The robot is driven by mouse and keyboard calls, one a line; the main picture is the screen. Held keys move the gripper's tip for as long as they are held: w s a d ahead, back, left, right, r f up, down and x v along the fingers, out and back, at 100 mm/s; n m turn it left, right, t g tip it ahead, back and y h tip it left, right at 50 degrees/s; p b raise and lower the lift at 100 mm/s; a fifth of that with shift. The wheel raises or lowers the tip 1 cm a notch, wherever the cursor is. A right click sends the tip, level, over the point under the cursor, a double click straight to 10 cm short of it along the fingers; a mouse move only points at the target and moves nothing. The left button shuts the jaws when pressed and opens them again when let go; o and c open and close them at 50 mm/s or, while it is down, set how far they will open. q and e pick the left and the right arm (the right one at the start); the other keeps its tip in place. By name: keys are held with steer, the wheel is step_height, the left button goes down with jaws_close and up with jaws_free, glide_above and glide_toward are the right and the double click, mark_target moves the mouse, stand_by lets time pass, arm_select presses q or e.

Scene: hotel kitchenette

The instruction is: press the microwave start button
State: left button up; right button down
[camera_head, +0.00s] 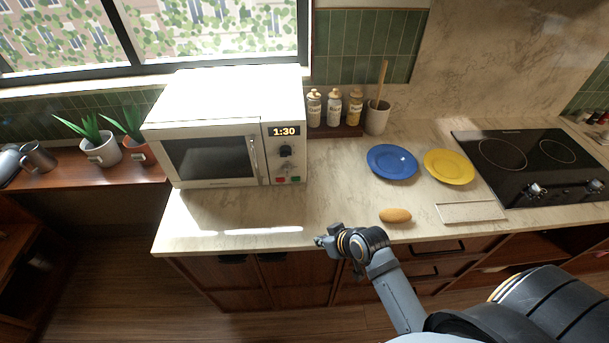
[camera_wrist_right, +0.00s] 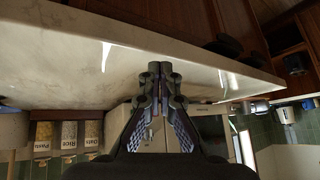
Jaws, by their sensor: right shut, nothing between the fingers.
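The white microwave (camera_head: 215,125) stands on the left part of the marble counter, its door shut and its display (camera_head: 285,131) reading 1:30. On its right-hand panel are a dark knob (camera_head: 286,151), a red button (camera_head: 280,180) and a green button (camera_head: 295,179); their labels are too small to read. My right gripper (camera_head: 322,240) is near the counter's front edge, to the lower right of the panel and apart from it. In the right wrist view its fingers (camera_wrist_right: 160,68) are together and empty, with part of the microwave (camera_wrist_right: 118,122) behind them. My left gripper is not in view.
A bread roll (camera_head: 395,215), a blue plate (camera_head: 392,161), a yellow plate (camera_head: 449,167) and a pale board (camera_head: 470,212) lie to the right. Jars (camera_head: 333,107) and a utensil cup (camera_head: 377,117) stand behind. A black cooktop (camera_head: 530,160) is at far right. Counter before the microwave is clear.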

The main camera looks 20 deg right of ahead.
mark_target(296, 179)
steer(key=w+a+t, duration=0.1)
steer(key=w, duration=0.2)
steer(key=w+a+t+y, duration=0.1)
steer(key=w, duration=0.3)
steer(key=w+a+r+t, duration=0.1)
steer(key=w+t, duration=0.1)
steer(key=w, duration=0.1)
steer(key=shift+w+m+y, duration=0.15)
steer(key=shift+m+y, duration=0.15)
steer(key=shift+y, duration=0.1)
steer(key=shift+w+d, duration=0.15)
steer(key=shift+w, duration=0.15)
steer(key=w+b, duration=0.1)
steer(key=w, duration=0.1)
steer(key=w+d+b, duration=0.1)
steer(key=w, duration=0.2)
steer(key=w+d+b, duration=0.1)
steer(key=w, duration=0.1)
steer(key=shift+w+f, duration=0.1)
steer(key=shift+w, duration=0.2)
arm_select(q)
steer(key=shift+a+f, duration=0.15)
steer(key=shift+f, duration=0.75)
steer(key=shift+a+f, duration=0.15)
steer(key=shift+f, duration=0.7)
arm_select(e)
steer(key=shift+w+d, duration=0.2)
steer(key=shift+w, duration=0.2)
